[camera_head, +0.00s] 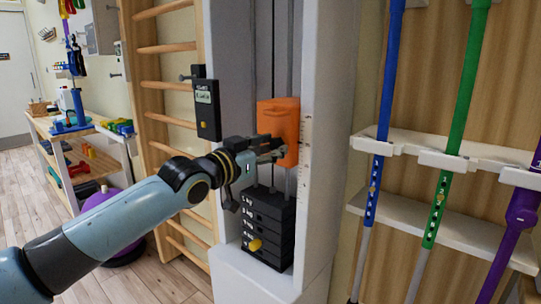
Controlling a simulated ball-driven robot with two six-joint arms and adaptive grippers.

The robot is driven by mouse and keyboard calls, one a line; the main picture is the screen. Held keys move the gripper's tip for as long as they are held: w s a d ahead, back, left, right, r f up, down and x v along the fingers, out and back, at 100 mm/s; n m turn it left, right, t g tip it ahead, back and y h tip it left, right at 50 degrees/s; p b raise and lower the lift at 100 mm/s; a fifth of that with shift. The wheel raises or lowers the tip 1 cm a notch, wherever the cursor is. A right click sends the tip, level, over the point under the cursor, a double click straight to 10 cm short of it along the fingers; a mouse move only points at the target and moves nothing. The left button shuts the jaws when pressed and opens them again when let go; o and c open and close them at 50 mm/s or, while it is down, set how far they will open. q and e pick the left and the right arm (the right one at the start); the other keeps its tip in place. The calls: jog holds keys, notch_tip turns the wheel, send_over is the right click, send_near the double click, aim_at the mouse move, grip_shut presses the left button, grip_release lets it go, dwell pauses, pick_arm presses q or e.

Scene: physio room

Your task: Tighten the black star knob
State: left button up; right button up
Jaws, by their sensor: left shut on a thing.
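An orange carriage block (279,119) sits on the vertical guide rods inside a white column (324,125). My left gripper (274,151) reaches in from the left, and its fingertips are shut at the lower front of the orange block. A small dark part shows between the fingertips, at the place of the black star knob. The fingers cover most of it, so its star shape and how tight it sits cannot be made out. My right gripper is not in view.
A black weight stack (268,222) with a yellow pin (255,245) stands below the gripper. A black display box (206,108) hangs left of the column. Wall bars (166,48) stand behind. Coloured poles lean in a white rack (470,158) on the right.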

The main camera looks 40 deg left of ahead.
pick_arm(q)
jog(key=m+b, duration=0.2)
jog(key=m, duration=0.3)
jog(key=m+b, duration=0.2)
jog(key=m, duration=0.3)
jog(key=shift+a+f+b, duration=0.1)
jog(key=shift+f+b, duration=0.1)
jog(key=shift+b, duration=0.15)
jog(key=m+b, duration=0.2)
jog(key=m, duration=0.3)
jog(key=shift+r+m, duration=0.1)
jog(key=shift+m, duration=0.2)
jog(key=m+b, duration=0.2)
jog(key=m, duration=0.1)
jog(key=shift+r+m, duration=0.1)
jog(key=shift+m, duration=0.7)
jog(key=shift+r, duration=0.1)
